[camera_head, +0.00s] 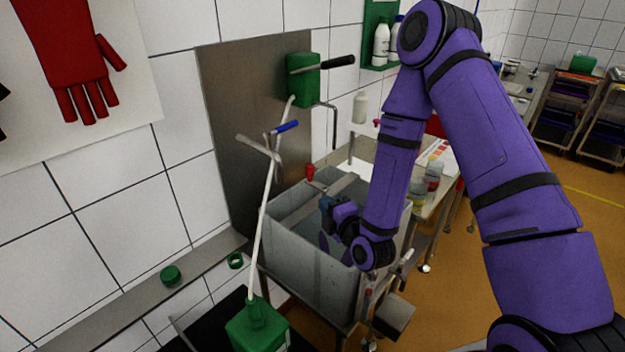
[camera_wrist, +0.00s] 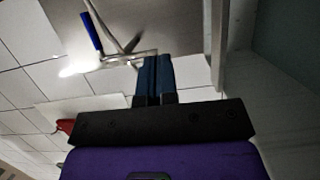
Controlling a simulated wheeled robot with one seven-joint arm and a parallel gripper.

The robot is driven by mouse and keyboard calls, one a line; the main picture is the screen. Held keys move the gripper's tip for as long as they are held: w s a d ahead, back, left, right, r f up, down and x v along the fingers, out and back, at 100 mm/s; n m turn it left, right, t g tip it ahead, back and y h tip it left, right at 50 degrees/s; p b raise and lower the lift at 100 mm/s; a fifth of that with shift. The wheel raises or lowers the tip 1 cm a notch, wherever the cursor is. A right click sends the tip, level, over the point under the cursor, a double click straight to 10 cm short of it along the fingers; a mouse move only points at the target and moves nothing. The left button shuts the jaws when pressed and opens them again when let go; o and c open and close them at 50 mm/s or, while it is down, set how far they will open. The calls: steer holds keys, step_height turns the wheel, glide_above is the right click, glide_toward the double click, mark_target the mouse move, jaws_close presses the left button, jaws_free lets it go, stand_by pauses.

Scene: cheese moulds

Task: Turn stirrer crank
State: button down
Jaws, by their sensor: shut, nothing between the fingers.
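A grey rectangular vat (camera_head: 305,265) stands by the wall. A flat bar (camera_head: 318,198) lies across its top, and a small red knob (camera_head: 310,172) stands up at the bar's far side. This may be the stirrer crank; my arm covers part of the area. My gripper (camera_head: 324,238) is low at the vat's opening, in front of and below the red knob. In the wrist view, its blue fingers (camera_wrist: 154,60) are together with nothing between them. Whether they touch anything is unclear. The red knob is not recognisable there.
A metal fitting with a blue handle (camera_head: 287,127) sticks out over the vat's left side; the handle shows in the wrist view (camera_wrist: 91,33). A green wall box (camera_head: 302,80) has a black-handled lever. A pale hose (camera_head: 262,220) runs to a green canister (camera_head: 257,328). A table (camera_head: 427,205) stands right.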

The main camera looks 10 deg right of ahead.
glide_toward(312, 171)
steer(key=w+a, duration=0.1)
steer(key=a, duration=0.1)
steer(key=w+a, duration=0.2)
steer(key=a, duration=0.1)
steer(key=shift+a, duration=0.3)
steer(key=shift+w+d, duration=0.3)
steer(key=shift+w, duration=0.25)
steer(key=shift+w+d, duration=0.25)
steer(key=shift+w, duration=0.3)
steer(key=shift+w+d, duration=0.3)
steer(key=shift+w, duration=0.45)
steer(key=shift+w+m+t+h, duration=0.15)
steer(key=shift+m+h, duration=0.3)
steer(key=shift+h, duration=0.25)
steer(key=shift+w+m+t+h, duration=0.15)
steer(key=shift+m+h, duration=0.3)
steer(key=shift+h, duration=0.25)
